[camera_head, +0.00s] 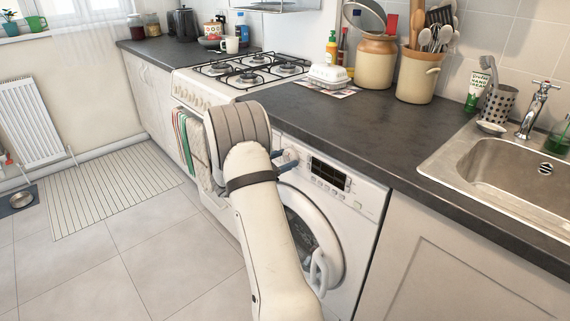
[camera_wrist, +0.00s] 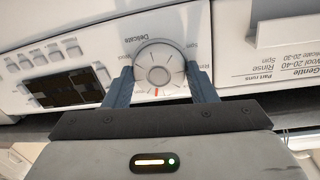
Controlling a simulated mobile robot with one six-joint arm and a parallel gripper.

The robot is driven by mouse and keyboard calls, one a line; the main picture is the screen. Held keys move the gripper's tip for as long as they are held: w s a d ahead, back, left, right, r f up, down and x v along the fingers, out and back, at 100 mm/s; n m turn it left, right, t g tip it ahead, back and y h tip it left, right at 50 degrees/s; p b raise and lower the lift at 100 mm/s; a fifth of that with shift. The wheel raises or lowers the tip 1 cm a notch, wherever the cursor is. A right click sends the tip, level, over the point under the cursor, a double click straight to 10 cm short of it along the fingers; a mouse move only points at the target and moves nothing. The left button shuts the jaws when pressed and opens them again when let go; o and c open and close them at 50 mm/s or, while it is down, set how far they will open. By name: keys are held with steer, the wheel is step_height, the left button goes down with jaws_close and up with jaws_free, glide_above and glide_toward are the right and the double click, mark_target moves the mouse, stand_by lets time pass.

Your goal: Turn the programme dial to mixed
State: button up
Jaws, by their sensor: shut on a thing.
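The programme dial (camera_wrist: 158,66) is a round pale knob on the white panel of the washing machine (camera_head: 371,205). In the wrist view, which shows the panel upside down, my gripper (camera_wrist: 159,71) has one blue-grey finger on each side of the dial and is shut on it. A red mark sits on the dial's lower edge in that view. "Delicate" reads above left of the dial and "Spin" to its right; other labels are partly hidden or too small to read. In the head view my gripper (camera_head: 288,162) is at the panel's left part, and my arm hides most of the dial.
The washer's dark display (camera_head: 330,173) and buttons lie beside the dial. The round door (camera_head: 312,240) is below. The dark countertop (camera_head: 380,130) overhangs the panel. The stove (camera_head: 235,80) with hanging towels (camera_head: 188,140) stands left. The tiled floor is open at left.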

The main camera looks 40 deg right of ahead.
steer(key=m+b, duration=0.1)
steer(key=m, duration=0.1)
steer(key=m+b, duration=0.4)
steer(key=shift+a+f, duration=0.1)
steer(key=shift+f, duration=0.15)
steer(key=m+b, duration=0.3)
steer(key=shift+t+y, duration=0.3)
steer(key=shift+t, duration=0.1)
steer(key=shift+r+m+b, duration=0.15)
steer(key=shift+m+b, duration=0.8)
steer(key=shift+m, duration=0.15)
steer(key=o, duration=1)
steer(key=shift+r, duration=0.15)
steer(key=shift+s+a+r+p, duration=0.15)
steer(key=shift+a+p, duration=0.3)
steer(key=shift+a, duration=1.5)
steer(key=shift+s+a+r+p, duration=0.15)
steer(key=shift+a+p, duration=0.25)
steer(key=shift+a, duration=1.55)
